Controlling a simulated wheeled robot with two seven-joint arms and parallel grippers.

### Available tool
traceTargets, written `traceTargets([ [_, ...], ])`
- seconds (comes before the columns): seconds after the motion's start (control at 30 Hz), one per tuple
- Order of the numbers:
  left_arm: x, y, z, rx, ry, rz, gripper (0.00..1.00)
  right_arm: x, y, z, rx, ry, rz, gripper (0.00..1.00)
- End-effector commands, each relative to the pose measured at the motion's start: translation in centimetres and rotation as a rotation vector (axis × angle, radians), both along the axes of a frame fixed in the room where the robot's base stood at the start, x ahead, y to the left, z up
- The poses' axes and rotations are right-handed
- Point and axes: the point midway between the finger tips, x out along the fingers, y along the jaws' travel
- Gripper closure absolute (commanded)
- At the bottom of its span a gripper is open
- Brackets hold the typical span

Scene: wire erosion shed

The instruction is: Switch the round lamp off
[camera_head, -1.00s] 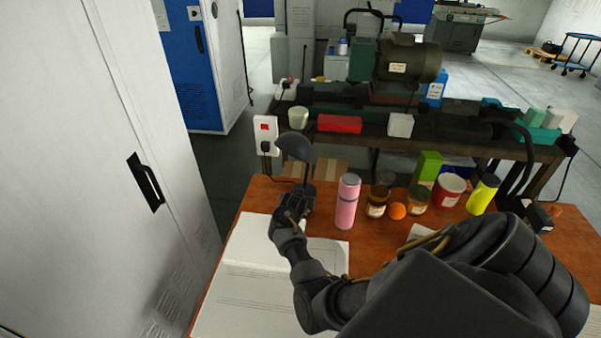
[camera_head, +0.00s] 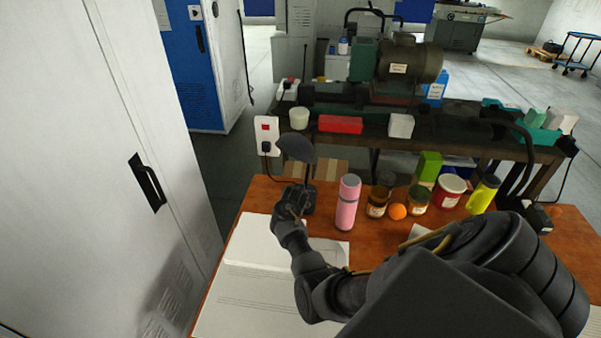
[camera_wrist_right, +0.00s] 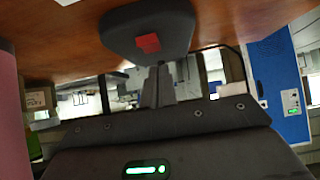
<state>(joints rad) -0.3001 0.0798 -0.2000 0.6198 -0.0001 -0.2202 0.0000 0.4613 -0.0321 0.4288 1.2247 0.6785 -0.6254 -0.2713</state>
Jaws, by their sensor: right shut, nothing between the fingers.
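The round lamp (camera_head: 296,147) stands at the back left of the wooden table, with a dark domed head on a thin stem. I cannot tell from above whether it is lit. In the right wrist view its dark grey base (camera_wrist_right: 118,30) shows a red switch (camera_wrist_right: 148,42) on top. My right gripper (camera_head: 299,193) is at the lamp base and partly hides it in the head view. Its fingers (camera_wrist_right: 160,70) are shut and empty, pointing at the base close to the switch. I cannot tell whether they touch. My left gripper is not in view.
A pink bottle (camera_head: 347,203) stands close right of the lamp. Jars, an orange (camera_head: 397,211) and a yellow bottle (camera_head: 483,194) stand further right. An open book (camera_head: 255,275) lies in front. A white cabinet (camera_head: 95,170) borders the left side.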

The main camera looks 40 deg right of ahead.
Motion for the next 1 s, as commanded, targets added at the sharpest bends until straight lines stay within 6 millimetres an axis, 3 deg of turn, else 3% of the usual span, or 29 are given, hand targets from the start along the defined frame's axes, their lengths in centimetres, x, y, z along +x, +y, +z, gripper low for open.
traceTargets([
  [0.2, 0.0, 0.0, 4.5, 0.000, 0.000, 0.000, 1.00, 0.4, -0.3, 4.6, 0.000, -0.001, 0.002, 1.00],
  [0.27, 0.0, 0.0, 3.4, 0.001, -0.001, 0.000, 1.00, -0.2, 0.5, 4.6, -0.002, -0.003, 0.003, 1.00],
  [0.63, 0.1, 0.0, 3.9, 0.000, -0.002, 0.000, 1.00, -2.7, 3.9, 10.2, -0.001, -0.004, 0.003, 1.00],
  [1.0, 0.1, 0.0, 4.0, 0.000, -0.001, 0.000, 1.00, -3.4, 4.6, 11.3, 0.000, 0.000, 0.004, 1.00],
])
